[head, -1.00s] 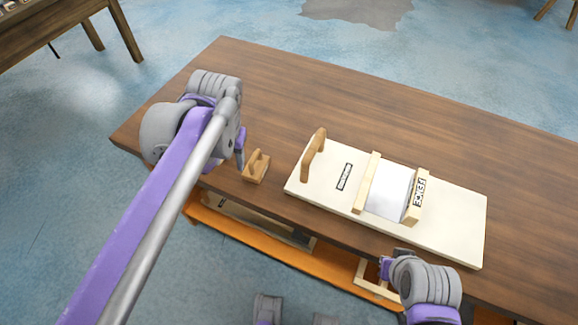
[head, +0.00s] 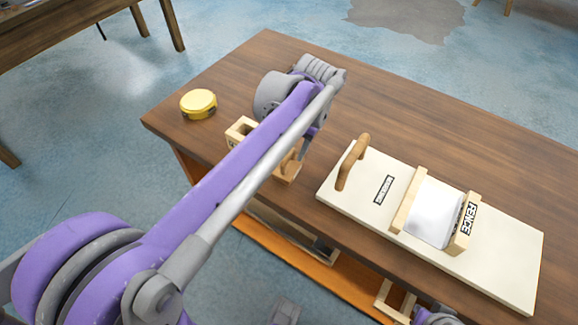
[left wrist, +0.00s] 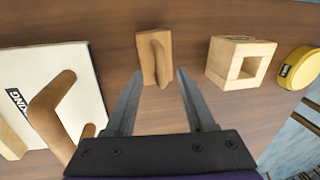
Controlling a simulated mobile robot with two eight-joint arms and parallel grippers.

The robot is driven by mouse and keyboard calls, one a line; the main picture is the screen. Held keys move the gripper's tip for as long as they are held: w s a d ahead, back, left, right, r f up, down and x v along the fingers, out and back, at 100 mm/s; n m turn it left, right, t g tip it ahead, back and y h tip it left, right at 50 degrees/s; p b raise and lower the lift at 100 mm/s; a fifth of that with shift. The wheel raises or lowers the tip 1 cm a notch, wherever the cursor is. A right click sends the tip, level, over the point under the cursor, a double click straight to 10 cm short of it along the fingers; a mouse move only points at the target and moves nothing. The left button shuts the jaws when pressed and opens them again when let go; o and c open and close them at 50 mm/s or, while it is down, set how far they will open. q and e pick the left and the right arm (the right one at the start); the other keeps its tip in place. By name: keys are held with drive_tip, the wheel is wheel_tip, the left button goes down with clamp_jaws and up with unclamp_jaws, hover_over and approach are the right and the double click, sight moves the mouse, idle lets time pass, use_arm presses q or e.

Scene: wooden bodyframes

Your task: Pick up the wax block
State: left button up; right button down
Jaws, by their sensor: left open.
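No block in view carries a readable wax label, so I cannot tell for sure which is the wax block. A small brown block with a raised grip (head: 288,171) stands near the table's front edge; the left wrist view shows it too (left wrist: 148,60). My left gripper (left wrist: 157,84) is open and empty, with its fingertips on either side of this block's near end, apart from it. In the head view the left gripper (head: 306,146) is just above and beside the block. My right gripper (head: 428,316) is cut off at the bottom edge.
A hollow light-wood block (left wrist: 240,62) and a round yellow item with a black label (head: 198,104) stand left of the brown block in the head view. A cream board (head: 345,203) with a handle and fence lies right. The table's back is clear.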

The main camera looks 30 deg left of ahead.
sight(289, 155)
use_arm(q)
drive_tip(key=f, duration=0.2)
drive_tip(key=a+f, duration=0.1)
drive_tip(key=f, duration=0.1)
drive_tip(key=shift+f+b, duration=0.1)
drive_tip(key=shift+b, duration=0.3)
clamp_jaws()
